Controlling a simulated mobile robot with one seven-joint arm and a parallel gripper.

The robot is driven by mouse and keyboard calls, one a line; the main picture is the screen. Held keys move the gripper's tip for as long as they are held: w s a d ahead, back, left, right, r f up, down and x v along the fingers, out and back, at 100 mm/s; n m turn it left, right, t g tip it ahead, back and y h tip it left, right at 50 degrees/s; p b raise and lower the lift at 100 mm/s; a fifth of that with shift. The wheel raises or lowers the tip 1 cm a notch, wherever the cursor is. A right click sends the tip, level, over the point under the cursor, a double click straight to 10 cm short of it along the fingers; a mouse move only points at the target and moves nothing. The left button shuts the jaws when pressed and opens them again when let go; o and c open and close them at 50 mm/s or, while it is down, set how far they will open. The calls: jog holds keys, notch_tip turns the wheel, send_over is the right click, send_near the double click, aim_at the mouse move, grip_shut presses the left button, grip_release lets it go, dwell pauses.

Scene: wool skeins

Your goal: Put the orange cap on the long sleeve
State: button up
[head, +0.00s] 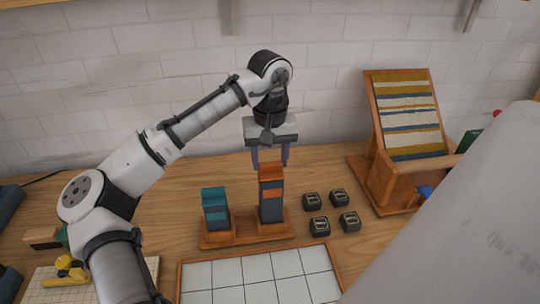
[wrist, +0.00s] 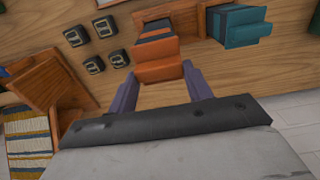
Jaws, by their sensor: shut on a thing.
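The long sleeve (head: 271,208) is a tall dark block with an orange band, upright at the right of a wooden stand (head: 245,236). The orange cap (head: 271,172) is at its top, in line with it; I see no clear gap between them. My gripper (head: 270,160) points down from above, shut on the cap with one purple finger on each side. In the wrist view the cap (wrist: 158,50) is between my fingertips (wrist: 160,72), with the sleeve (wrist: 155,28) beyond it. A shorter teal block with a teal cap (head: 214,200) stands on the left of the stand.
Several small dark boxes (head: 320,227) lie right of the stand. A white tiled tray (head: 260,275) is in front. A wooden rack with a striped woven piece (head: 410,112) stands at the back right. A large grey shape (head: 460,220) blocks the lower right.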

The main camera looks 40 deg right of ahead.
dwell(0.4)
jog(key=o, duration=1.5)
jog(key=shift+r+p, duration=2.35)
jog(key=shift+r, duration=1.15)
grip_shut()
